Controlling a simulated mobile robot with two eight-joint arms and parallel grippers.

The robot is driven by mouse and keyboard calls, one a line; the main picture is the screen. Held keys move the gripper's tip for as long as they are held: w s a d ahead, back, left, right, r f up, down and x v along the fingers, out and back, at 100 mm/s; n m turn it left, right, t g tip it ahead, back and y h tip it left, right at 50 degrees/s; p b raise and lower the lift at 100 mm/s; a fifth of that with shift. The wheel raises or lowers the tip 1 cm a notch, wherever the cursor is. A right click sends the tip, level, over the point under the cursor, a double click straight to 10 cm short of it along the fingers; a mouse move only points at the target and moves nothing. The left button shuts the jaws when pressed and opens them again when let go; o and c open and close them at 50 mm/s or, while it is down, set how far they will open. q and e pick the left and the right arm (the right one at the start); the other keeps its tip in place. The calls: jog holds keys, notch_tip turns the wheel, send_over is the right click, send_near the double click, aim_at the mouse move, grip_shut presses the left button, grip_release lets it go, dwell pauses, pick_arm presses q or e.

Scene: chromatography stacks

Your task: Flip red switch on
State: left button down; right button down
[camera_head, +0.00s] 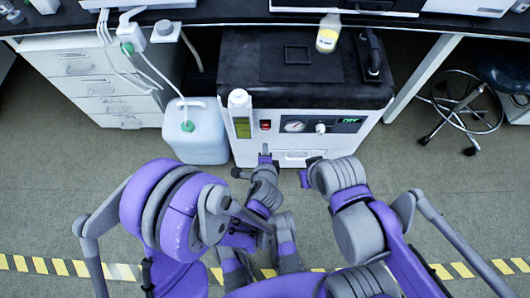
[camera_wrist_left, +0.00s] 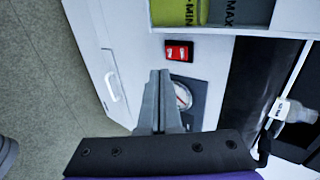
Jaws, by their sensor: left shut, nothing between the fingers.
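The red switch (camera_head: 265,124) is on the white front of the floor unit, left of a round gauge (camera_head: 294,126). In the left wrist view the red switch (camera_wrist_left: 179,51) shows white markings and sits just beyond my fingertips. My left gripper (camera_head: 264,150) is just below the switch in the head view. In the left wrist view the left gripper (camera_wrist_left: 160,73) has its fingers together and empty, with a small gap to the switch in the picture. Whether it touches the panel is unclear. My right gripper (camera_head: 307,172) is lower right of the switch, mostly hidden by its own arm.
A blue-tinted jug (camera_head: 196,135) stands on the floor to the left. A stool (camera_head: 468,105) is at the right.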

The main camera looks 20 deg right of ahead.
aim_at(266, 129)
pick_arm(q)
jog(key=x, duration=0.2)
jog(key=r+b+x, duration=0.1)
jog(key=x, duration=0.2)
jog(key=w+x, duration=0.1)
jog(key=x, duration=0.2)
jog(key=shift+d+r, duration=0.15)
jog(key=shift+r, duration=0.1)
jog(key=shift+d, duration=0.1)
